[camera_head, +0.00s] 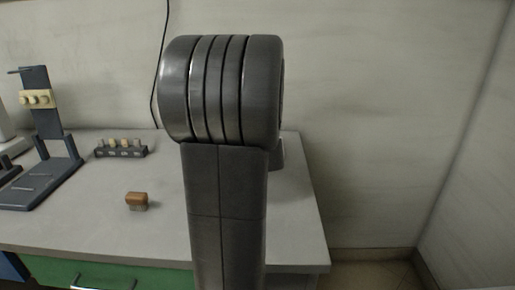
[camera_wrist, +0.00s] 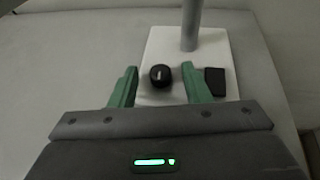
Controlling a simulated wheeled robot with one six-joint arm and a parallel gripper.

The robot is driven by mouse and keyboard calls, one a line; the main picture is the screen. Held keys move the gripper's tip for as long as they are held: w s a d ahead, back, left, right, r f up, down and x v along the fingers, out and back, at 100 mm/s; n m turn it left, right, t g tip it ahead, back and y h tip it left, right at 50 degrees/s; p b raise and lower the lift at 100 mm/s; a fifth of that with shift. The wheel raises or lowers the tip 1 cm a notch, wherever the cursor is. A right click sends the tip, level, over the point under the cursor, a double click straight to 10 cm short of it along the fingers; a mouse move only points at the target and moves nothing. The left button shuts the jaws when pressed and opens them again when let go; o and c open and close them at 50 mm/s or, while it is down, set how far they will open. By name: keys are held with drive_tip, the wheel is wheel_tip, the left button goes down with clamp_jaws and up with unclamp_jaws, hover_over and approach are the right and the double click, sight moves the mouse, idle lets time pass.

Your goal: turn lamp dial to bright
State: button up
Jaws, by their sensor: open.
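The lamp dial (camera_wrist: 161,75) is a small round black knob with a light mark on its top. It sits on the white lamp base (camera_wrist: 168,45) in the wrist view, in front of a grey post (camera_wrist: 191,25). My gripper (camera_wrist: 160,78) is open, with its two green fingers apart on either side of the dial. I cannot tell whether either finger touches it. In the head view my own arm hides the dial and most of the lamp.
A black block (camera_wrist: 215,82) lies on the lamp base right of the right finger. In the head view a dark stand (camera_head: 50,120), a rack of small vials (camera_head: 121,149) and a brown block (camera_head: 136,199) are on the grey table (camera_head: 100,225). A wall stands behind.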

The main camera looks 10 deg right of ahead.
drive_tip(key=shift+c, duration=0.4)
clamp_jaws()
